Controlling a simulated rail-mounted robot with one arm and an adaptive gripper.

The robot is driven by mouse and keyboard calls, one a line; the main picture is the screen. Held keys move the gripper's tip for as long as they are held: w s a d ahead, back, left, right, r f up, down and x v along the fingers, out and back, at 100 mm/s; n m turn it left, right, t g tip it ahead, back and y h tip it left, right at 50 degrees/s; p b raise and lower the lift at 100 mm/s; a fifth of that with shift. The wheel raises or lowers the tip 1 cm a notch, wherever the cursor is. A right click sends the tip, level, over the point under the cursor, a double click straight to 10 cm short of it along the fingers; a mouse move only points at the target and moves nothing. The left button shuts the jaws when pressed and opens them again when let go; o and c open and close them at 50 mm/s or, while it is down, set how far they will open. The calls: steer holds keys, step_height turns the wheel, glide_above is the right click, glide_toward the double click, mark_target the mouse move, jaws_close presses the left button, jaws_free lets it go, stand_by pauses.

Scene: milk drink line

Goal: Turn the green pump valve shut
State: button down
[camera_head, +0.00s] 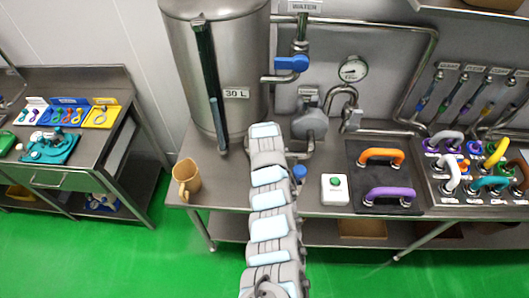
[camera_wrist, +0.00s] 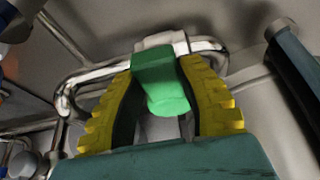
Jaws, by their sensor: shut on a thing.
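In the wrist view, the green pump valve handle (camera_wrist: 160,80) is a blocky lever in front of a pale metal fitting on a bent steel pipe (camera_wrist: 95,75). My gripper (camera_wrist: 166,92), with yellow ribbed fingers, is shut on the handle, one finger on each side. The handle's far end lies near the fitting and its rounded near end points toward my palm. In the head view, my arm reaches up to the counter in front of the steel tank (camera_head: 222,60), and it hides both the green valve and my gripper.
A blue-handled water valve (camera_head: 292,63) is above right of my arm. A grey pump (camera_head: 310,122) and a gauge (camera_head: 353,69) are to the right. A tan mug (camera_head: 187,178) stands left, a white button box (camera_head: 334,189) right. A dark tank strip (camera_wrist: 298,75) is close at right in the wrist view.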

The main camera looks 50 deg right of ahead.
steer(key=shift+a+f, duration=0.1)
steer(key=c, duration=0.6)
jaws_free()
steer(key=shift+w, duration=0.1)
steer(key=shift+a+r, duration=0.1)
steer(key=shift+r, duration=0.75)
steer(key=v, duration=1)
steer(key=shift+s+a, duration=0.2)
steer(key=shift+s, duration=0.05)
steer(key=shift+r, duration=0.15)
